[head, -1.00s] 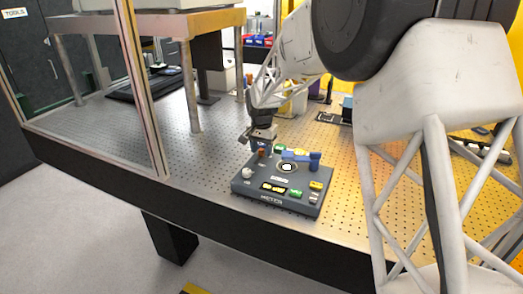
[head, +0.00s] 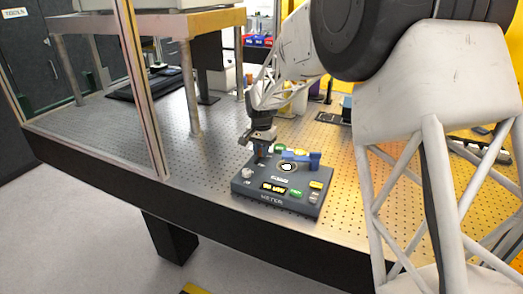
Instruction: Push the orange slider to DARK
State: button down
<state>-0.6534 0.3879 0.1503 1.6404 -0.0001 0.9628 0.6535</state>
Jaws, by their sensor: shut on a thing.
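The dark control box (head: 240,186) marked METER lies flat near the front edge of the perforated table. My gripper (head: 261,157) points down at the box's back left part and is shut on the orange slider. The slider is almost wholly hidden by the fingers, so its exact position along its track cannot be told. The DARK label cannot be read at this size.
On the box are a blue handle (head: 300,156), a pale round knob (head: 247,172), a round dial (head: 287,167) and several green and yellow labelled parts. A framed glass panel (head: 80,90) stands to the left. Bare perforated table (head: 200,155) lies left of the box.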

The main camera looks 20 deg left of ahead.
aim_at(256, 163)
jog(key=shift+s, duration=2.5)
jog(key=c, duration=1)
grip_release()
notch_tip(256, 163, up, 8)
jog(key=shift+f, duration=0.1)
